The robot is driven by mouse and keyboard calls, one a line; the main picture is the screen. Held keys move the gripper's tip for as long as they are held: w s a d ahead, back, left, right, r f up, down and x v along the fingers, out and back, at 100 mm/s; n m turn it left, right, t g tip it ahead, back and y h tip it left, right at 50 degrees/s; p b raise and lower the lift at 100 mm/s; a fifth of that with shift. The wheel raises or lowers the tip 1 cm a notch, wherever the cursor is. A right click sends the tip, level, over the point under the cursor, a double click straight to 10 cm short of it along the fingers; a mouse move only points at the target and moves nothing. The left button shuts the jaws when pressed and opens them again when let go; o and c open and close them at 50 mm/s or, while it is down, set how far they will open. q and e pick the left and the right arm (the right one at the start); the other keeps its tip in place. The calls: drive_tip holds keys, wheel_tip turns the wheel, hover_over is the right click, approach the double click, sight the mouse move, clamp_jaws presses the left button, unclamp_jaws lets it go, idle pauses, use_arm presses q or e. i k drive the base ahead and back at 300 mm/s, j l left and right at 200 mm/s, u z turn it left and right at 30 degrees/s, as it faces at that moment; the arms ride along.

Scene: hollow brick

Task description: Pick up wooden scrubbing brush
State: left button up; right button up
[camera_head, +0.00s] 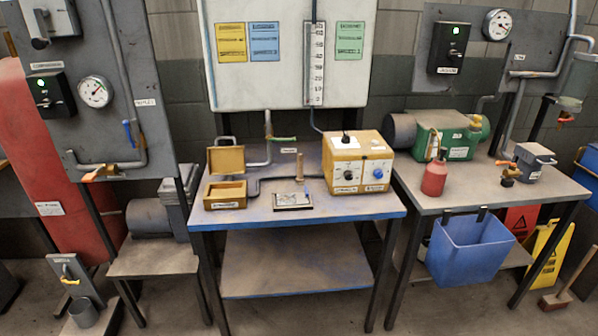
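A long wooden handle (580,268) with a reddish-brown block head (555,300) stands tilted on the floor at the far right. It looks like a brush, but its bristles are too small to make out. A small upright wooden handle (300,166) stands at a flat dark plate (293,201) on the middle table; I cannot tell whether it is a brush. Neither of my grippers is in view.
The middle table (340,208) also holds an open wooden box (226,190) and a yellow control box (357,162). The right table (480,192) holds a red bottle (434,178) and a green machine (452,135). A blue bin (467,248) hangs from its front. A yellow floor sign (546,250) stands beside the wooden handle.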

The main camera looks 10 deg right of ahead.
sight(299, 179)
drive_tip(key=i+j+z, duration=0.1)
drive_tip(key=i+j, duration=0.85)
